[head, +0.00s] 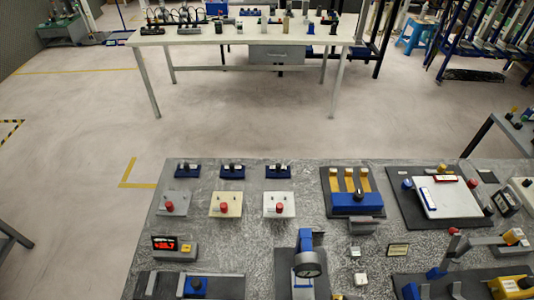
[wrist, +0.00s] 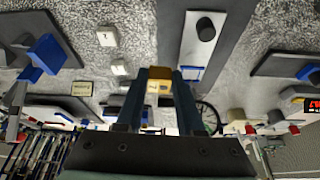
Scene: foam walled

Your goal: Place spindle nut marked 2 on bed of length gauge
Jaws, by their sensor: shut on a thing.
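My gripper (wrist: 158,92) shows in the wrist view, shut on a small brass-yellow block (wrist: 160,73). The block sits between the fingertips above the bench; a pale patch on its near face is too small to read. I cannot confirm it is the nut marked 2. My gripper is not visible in the head view. A dial fixture (head: 308,265) with a blue column stands at the front middle of the bench. A red digital display (head: 165,243) stands at the left. I cannot tell for certain which fixture is the length gauge.
Small pale blocks stand right of the dial fixture, one at the front (head: 361,279); one with a dark mark (wrist: 107,37) shows in the wrist view. A dark base with a blue block (head: 196,286) lies front left. Coloured-knob plates (head: 225,204) stand farther back.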

